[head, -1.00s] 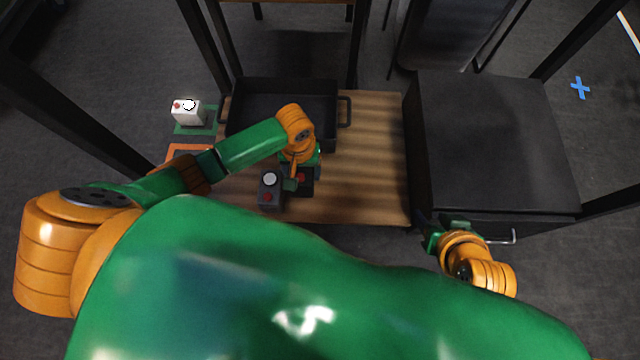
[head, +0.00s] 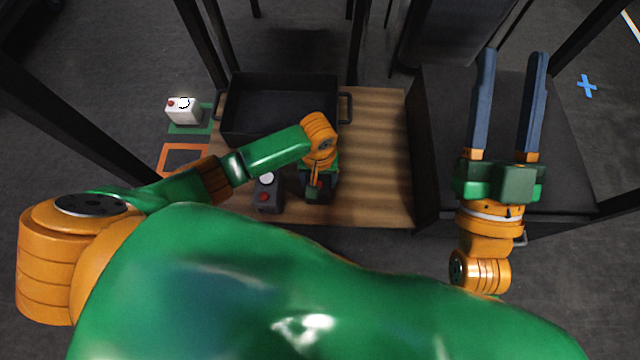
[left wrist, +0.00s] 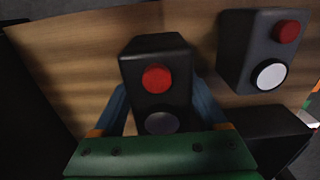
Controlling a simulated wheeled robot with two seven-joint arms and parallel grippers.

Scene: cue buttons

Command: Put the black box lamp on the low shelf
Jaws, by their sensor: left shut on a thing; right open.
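The black box lamp (left wrist: 157,55) has a red button and a dark round lamp on its face. In the left wrist view it stands between the blue fingers of my left gripper (left wrist: 160,108), which is shut on it. In the head view my left gripper (head: 315,190) and wrist hide most of the box, over the front of the wooden surface (head: 375,170). I cannot tell whether the box touches the wood. My right gripper (head: 508,100) is open and empty, above the black cabinet (head: 445,110). I cannot tell which surface is the low shelf.
A grey box (head: 267,192) with a red button and white lamp stands just left of my left gripper. A black tray (head: 232,105) with handles sits behind. A white box (head: 183,110) stands on a green-marked square at left, near an orange square outline (head: 165,160). Dark posts surround the area.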

